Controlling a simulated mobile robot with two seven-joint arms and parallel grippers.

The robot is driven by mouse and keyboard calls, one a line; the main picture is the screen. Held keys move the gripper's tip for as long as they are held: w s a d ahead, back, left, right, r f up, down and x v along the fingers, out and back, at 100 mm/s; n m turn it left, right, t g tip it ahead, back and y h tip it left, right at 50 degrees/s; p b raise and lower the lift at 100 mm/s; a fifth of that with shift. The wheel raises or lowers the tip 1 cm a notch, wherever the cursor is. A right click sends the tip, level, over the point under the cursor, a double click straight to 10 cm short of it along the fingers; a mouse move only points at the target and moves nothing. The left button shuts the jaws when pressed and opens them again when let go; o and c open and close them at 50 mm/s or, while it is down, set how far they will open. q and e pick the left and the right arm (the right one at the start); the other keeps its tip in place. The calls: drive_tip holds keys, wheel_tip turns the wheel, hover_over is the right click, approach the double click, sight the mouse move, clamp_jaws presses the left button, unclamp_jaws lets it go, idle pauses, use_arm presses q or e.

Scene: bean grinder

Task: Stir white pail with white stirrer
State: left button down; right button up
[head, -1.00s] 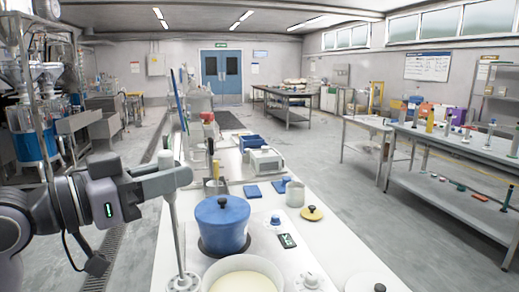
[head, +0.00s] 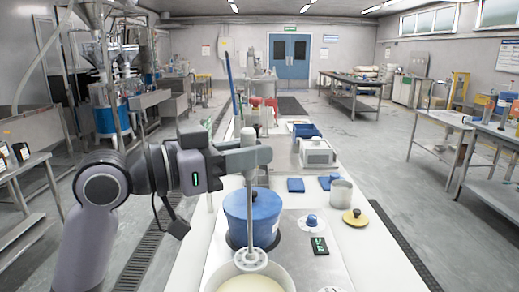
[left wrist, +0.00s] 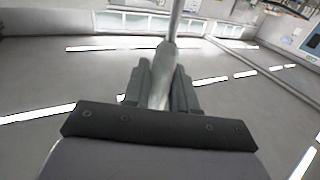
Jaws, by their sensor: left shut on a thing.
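My left gripper (head: 250,158) is shut on the upper part of the white stirrer (head: 256,205), which hangs upright. The left wrist view shows both fingers (left wrist: 161,92) closed around its pale handle (left wrist: 161,75). The stirrer's round perforated disc (head: 251,260) is at the far rim of the white pail (head: 290,285). I cannot tell whether the disc is above the rim or slightly inside. The pail holds a cream-coloured content and is cut off by the bottom edge of the head view. My right gripper is not in view.
A blue lidded pot (head: 236,210) stands just behind the stirrer. A small digital scale (head: 319,245), a blue-knobbed item (head: 311,222), a yellow lid (head: 355,218) and a grey cup (head: 341,193) are to the right. A white device (head: 317,153) stands farther back.

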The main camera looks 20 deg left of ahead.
use_arm(q)
drive_tip(key=b, duration=0.7)
hover_over(249, 256)
wheel_tip(249, 256, down, 7)
wheel_tip(249, 256, down, 4)
drive_tip(key=b, duration=0.2)
drive_tip(key=shift+f+b, duration=0.2)
drive_tip(key=shift+b, duration=0.15)
drive_tip(key=shift+f+b, duration=1.6)
drive_tip(key=shift+f, duration=0.65)
drive_tip(key=shift+w, duration=0.1)
